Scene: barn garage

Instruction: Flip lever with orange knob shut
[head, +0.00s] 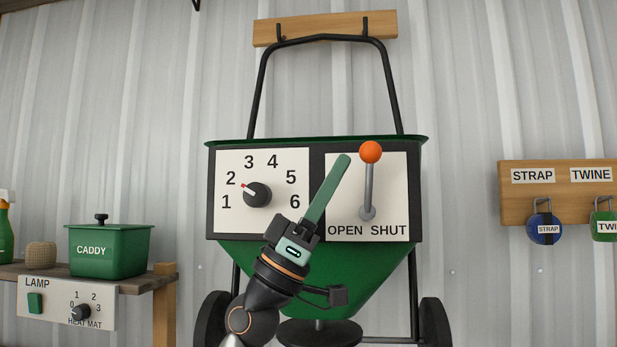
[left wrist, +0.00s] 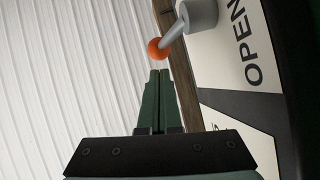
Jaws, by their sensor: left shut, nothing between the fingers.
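The lever with the orange knob (head: 370,152) stands on a white panel marked OPEN on the left and SHUT on the right, on the front of the green spreader hopper. Its grey shaft (head: 369,187) points almost straight up from a round pivot above the labels. My left gripper (head: 343,159) is shut and empty, its green fingers pointing up and right, with tips just left of the knob. In the left wrist view the orange knob (left wrist: 158,49) is just beyond the closed fingertips (left wrist: 160,74); I cannot tell whether they touch. My right gripper is not in view.
A numbered dial (head: 257,194) sits left of the lever panel. A green caddy (head: 108,252) stands on a shelf at the left, above a lamp panel (head: 50,310). A wooden board (head: 550,200) with strap and twine rolls hangs at the right. The space right of the lever is clear.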

